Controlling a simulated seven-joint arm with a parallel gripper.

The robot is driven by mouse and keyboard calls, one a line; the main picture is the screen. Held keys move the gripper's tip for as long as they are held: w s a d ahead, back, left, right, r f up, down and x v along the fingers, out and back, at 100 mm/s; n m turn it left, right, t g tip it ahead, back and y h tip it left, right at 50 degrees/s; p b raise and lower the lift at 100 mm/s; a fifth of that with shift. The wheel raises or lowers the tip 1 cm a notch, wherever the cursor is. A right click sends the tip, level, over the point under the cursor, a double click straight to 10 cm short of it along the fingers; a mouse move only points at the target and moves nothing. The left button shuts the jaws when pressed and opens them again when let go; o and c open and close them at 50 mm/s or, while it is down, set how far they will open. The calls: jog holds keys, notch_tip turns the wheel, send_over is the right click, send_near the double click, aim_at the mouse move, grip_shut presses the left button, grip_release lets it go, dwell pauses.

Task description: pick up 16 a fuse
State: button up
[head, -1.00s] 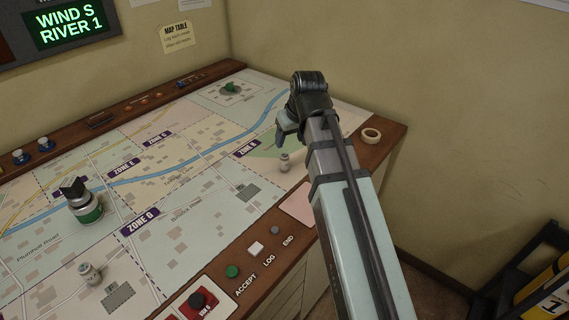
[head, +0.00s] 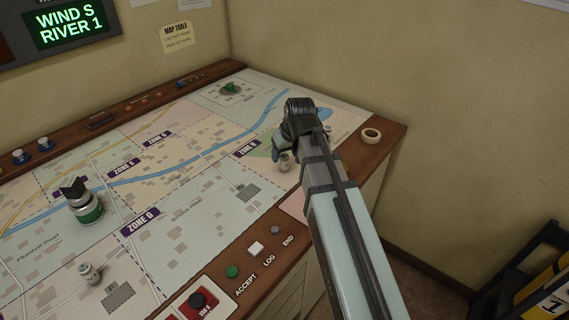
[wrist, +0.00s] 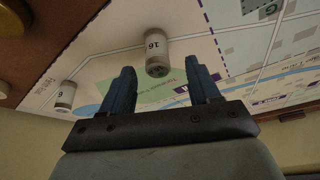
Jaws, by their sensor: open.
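The fuse marked 16 (wrist: 157,45) is a pale cylinder with a dark grey end. In the wrist view it lies just beyond and between my fingertips, with clear space on both sides. In the head view a small pale fuse (head: 285,163), which looks like the same one, stands on the map table right beside my gripper (head: 277,153). My gripper is open and empty in the wrist view (wrist: 160,78), its two blue fingers apart. My arm hides part of the table's right side in the head view.
Another fuse (wrist: 65,96), its number hard to read, stands left in the wrist view. A third pale fuse (head: 90,273) stands at the table's front left, near a green-banded cylinder (head: 86,208).

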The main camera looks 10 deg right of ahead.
aim_at(286, 157)
jog(key=shift+d+x, duration=0.1)
jog(key=shift+x, duration=1.15)
jog(key=shift+d+x, duration=0.15)
jog(key=shift+x, duration=1.05)
jog(key=shift+s+f, duration=0.1)
jog(key=shift+s, duration=0.05)
jog(key=c, duration=1.1)
